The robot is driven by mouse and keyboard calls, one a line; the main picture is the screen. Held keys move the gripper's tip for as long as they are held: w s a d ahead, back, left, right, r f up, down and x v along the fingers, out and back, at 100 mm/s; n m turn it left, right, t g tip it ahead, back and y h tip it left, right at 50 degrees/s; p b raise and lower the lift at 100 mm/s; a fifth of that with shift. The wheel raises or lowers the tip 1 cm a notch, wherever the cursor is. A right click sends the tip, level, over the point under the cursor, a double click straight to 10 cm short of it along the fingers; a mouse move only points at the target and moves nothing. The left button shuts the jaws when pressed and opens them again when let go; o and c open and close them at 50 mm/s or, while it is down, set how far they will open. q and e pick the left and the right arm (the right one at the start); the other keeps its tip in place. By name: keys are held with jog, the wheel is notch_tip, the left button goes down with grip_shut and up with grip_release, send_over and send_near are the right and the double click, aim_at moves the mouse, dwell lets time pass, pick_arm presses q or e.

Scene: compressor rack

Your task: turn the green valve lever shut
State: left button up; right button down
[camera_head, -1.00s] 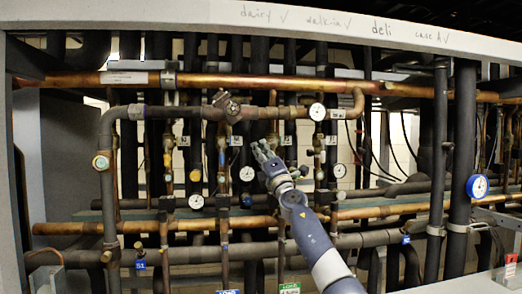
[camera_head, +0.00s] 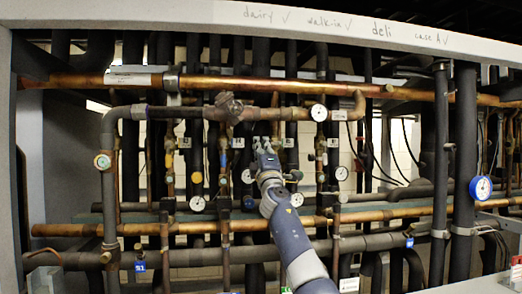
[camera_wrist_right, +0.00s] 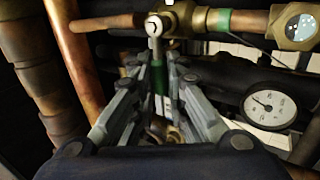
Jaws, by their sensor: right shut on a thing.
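The green valve lever (camera_wrist_right: 159,76) hangs below a brass valve body (camera_wrist_right: 178,18) in the right wrist view, with a pale metal stem at its top. My right gripper (camera_wrist_right: 157,64) has a finger on each side of the lever and is shut on it. The lever's lower end is hard to make out between the fingers. In the head view my right gripper (camera_head: 265,142) points up into the middle of the rack and hides the lever. My left gripper is not in view.
A copper pipe (camera_head: 240,84) crosses above my gripper, and another (camera_head: 120,229) crosses below. White gauges (camera_head: 341,173) and dark vertical pipes stand close on both sides. A blue-rimmed gauge (camera_head: 481,188) is at the right. A white gauge (camera_wrist_right: 268,105) is right of my fingers.

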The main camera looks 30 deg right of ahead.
jog(key=c, duration=1.6)
grip_release()
jog(key=shift+d, duration=0.15)
jog(key=shift+s, duration=0.1)
jog(key=s+a, duration=0.1)
jog(key=s, duration=0.3)
jog(key=s+a+f, duration=0.1)
jog(key=s, duration=0.4)
jog(key=s+a, duration=0.2)
jog(key=s, duration=0.2)
jog(key=shift+s+a+f, duration=0.1)
jog(key=shift+s+f, duration=0.25)
jog(key=shift+s, duration=0.05)
